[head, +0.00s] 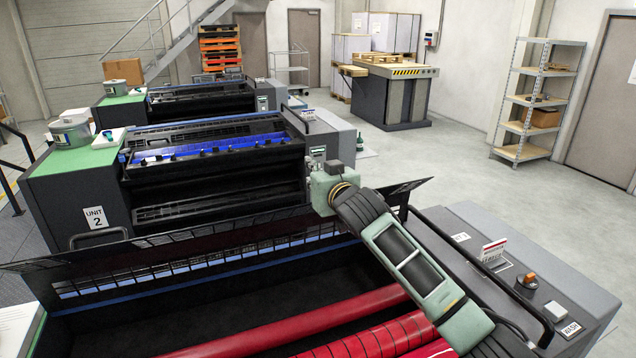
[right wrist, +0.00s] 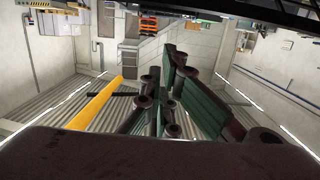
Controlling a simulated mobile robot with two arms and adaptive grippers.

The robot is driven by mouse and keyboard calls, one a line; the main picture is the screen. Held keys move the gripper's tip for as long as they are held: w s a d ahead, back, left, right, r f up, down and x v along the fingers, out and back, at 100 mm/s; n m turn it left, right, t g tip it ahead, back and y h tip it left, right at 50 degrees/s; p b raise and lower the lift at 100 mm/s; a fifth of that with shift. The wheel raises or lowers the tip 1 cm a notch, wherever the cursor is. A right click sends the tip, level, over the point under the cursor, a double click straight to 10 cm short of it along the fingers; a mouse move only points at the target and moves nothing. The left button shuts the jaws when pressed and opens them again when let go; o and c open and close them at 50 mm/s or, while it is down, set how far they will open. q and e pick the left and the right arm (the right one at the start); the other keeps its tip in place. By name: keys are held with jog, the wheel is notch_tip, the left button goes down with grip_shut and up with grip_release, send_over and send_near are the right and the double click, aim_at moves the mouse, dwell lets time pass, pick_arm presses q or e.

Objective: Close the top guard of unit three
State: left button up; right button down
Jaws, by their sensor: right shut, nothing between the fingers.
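The nearest ink unit (head: 110,328) fills the bottom of the head view, with red rollers (head: 330,318) exposed in its dark trough; its number is not visible. Its top guard (head: 180,243), a long black slotted panel, stands raised across the back of the trough, so the unit is open. My right arm comes from the lower right over the unit. My right gripper (head: 333,172) is beside the guard's right half, its fingertips mostly hidden there. In the right wrist view the gripper (right wrist: 172,52) is shut and empty; contact with the guard cannot be told. My left gripper is not seen.
Behind stands the unit labelled UNIT 2 (head: 75,190), with another unit (head: 185,100) farther back. A control panel (head: 505,268) with knobs is on the right of the nearest unit. Open floor (head: 480,185) lies to the right, before a shelf rack (head: 535,100).

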jog(key=shift+s+d+f+p, duration=0.2)
jog(key=shift+s+f+p, duration=0.3)
jog(key=shift+f, duration=0.05)
jog(key=shift+s+d+f+p, duration=0.15)
jog(key=shift+s+f+p, duration=0.3)
jog(key=shift+f+p, duration=0.05)
jog(key=shift+s+d+f, duration=0.1)
jog(key=shift+s+f, duration=0.25)
jog(key=shift+s, duration=0.05)
jog(key=shift+w, duration=0.1)
jog(key=shift+f, duration=0.1)
